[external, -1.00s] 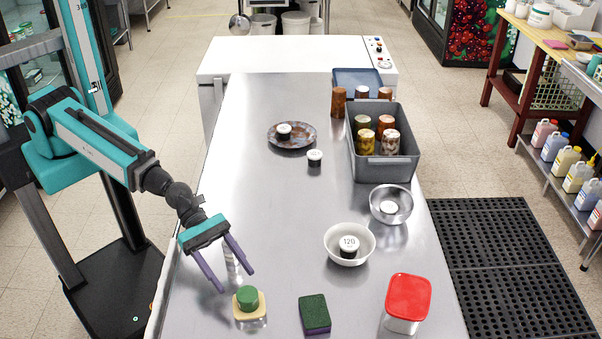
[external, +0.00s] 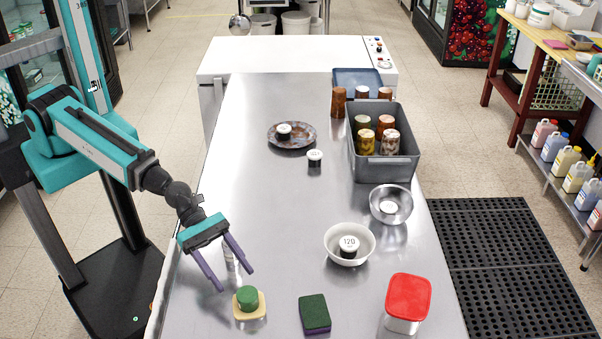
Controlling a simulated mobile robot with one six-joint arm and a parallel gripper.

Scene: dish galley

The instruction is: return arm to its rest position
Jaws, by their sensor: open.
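My gripper (external: 235,277) is open, with two purple fingers spread apart and nothing held between them. It hangs over the left side of the steel table (external: 275,215), pointing down and toward the front. A small light cylinder (external: 229,258) shows behind and between the fingers, partly hidden by the gripper. A yellow sponge-like block with a green round top (external: 247,300) stands just in front of the fingertips, apart from them as far as I can tell.
A green scrub sponge (external: 314,313) and a red-lidded container (external: 408,295) stand at the front. A white bowl (external: 329,258), a metal bowl (external: 376,216), a grey bin (external: 383,171) of several cups and a speckled plate (external: 305,139) occupy the right and back. The table's left-middle is clear.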

